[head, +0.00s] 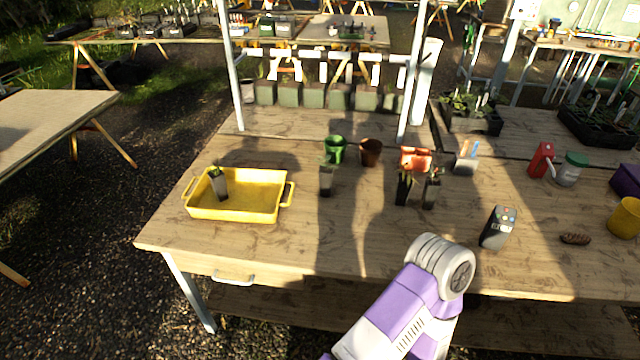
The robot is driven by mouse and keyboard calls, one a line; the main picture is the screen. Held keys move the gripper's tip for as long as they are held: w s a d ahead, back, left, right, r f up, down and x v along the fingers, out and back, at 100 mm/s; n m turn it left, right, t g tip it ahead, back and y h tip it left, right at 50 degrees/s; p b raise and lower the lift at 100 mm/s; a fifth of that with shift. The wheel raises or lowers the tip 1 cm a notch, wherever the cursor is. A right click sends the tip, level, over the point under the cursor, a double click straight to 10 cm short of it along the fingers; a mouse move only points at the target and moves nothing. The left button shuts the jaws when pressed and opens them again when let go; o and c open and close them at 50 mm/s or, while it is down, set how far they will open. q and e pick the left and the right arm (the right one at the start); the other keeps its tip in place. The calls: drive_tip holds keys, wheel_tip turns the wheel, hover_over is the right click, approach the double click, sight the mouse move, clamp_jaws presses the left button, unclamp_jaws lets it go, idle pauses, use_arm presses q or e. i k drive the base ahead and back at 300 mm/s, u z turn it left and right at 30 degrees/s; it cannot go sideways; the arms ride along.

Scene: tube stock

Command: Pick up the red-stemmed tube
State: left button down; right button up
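Several dark seedling tubes stand on the wooden table. One tube (221,186) stands in the yellow tray (240,212). Another tube (326,180) stands alone in front of the green pot (336,148). Two more stand close together, a left tube (403,190) and a right tube (430,192), in front of an orange-red container (416,158). The stems are too small and shaded to tell which is red. A purple and white part of my arm comes in at the bottom. Neither of my grippers is in view.
A brown pot (371,152) stands beside the green pot. A black handheld device (497,228), a brown oval object (575,239), a red can (541,160), a green-lidded jar (571,169) and a yellow pot (625,218) stand right. The table's front middle is clear.

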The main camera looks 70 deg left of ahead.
sight(405, 181)
drive_tip(key=u, duration=2.2)
